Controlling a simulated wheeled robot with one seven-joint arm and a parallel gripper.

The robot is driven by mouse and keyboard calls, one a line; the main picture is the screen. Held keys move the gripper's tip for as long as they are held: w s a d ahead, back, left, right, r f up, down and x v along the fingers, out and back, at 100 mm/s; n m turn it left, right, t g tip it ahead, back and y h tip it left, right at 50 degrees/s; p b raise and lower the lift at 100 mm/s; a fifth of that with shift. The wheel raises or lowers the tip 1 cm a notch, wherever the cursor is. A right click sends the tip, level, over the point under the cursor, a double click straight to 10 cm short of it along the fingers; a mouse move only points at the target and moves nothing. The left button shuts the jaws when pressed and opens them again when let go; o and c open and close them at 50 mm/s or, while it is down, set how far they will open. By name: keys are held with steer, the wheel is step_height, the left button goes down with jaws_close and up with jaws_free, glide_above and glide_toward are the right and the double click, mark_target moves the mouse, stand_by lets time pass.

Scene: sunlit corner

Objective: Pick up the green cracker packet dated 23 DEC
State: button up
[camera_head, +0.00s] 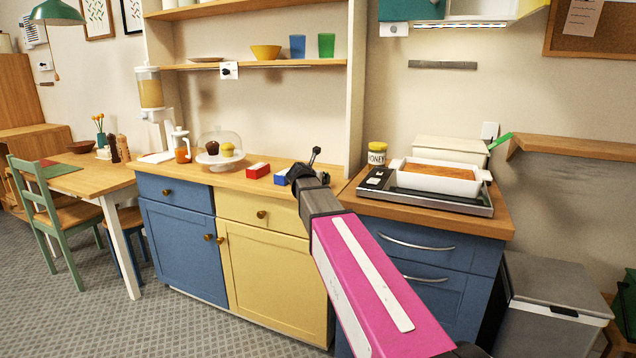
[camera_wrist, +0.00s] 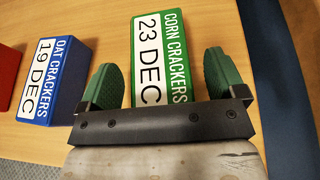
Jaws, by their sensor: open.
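My gripper (camera_wrist: 160,78) is open, with one green-padded finger on each side of the packet's near part. Small gaps seem to show between pads and packet. The packet's near end is hidden behind the gripper's body. In the head view my gripper (camera_head: 303,172) is over the counter's right part, and the green packet is hidden behind it.
A blue packet (camera_wrist: 55,80), OAT CRACKERS 19 DEC, lies to the left. A red packet (camera_head: 258,170) lies farther left. A domed cake stand (camera_head: 219,150) stands beyond it. A honey jar (camera_head: 377,155) and white baking dish (camera_head: 440,178) stand to the right.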

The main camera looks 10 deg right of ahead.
steer(key=shift+w+d+f, duration=0.1)
steer(key=shift+w, duration=0.15)
steer(key=shift+s, duration=0.1)
steer(key=c, duration=1.1)
